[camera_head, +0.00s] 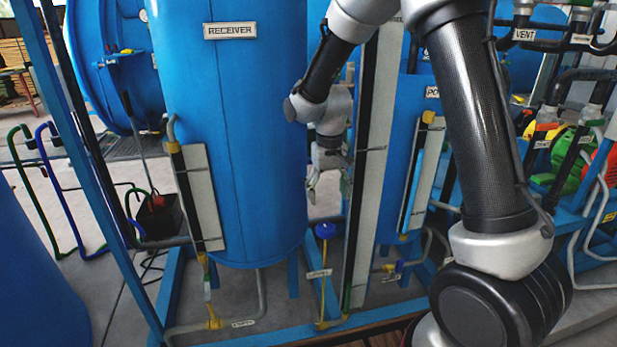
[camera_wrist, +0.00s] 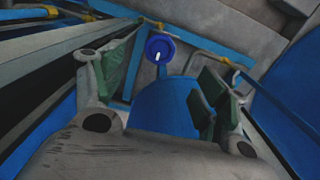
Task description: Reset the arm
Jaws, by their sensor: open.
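My gripper (camera_head: 327,180) hangs at the end of my arm in the head view, between the blue receiver tank and a tall pale gauge strip. In the wrist view my gripper (camera_wrist: 165,85) has its two green-padded fingers spread wide apart with nothing between them. A round blue valve handle (camera_head: 325,231) on a yellow stem stands below my gripper in the head view. It also shows in the wrist view (camera_wrist: 160,48), beyond the fingers and apart from them.
The blue receiver tank (camera_head: 235,120) stands left of my gripper. The tall gauge strip (camera_head: 374,150) is close on its right. A blue floor frame (camera_head: 172,290) and yellow-fitted pipes (camera_head: 214,322) run low around the tank. Labelled vent pipes (camera_head: 524,35) are at the upper right.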

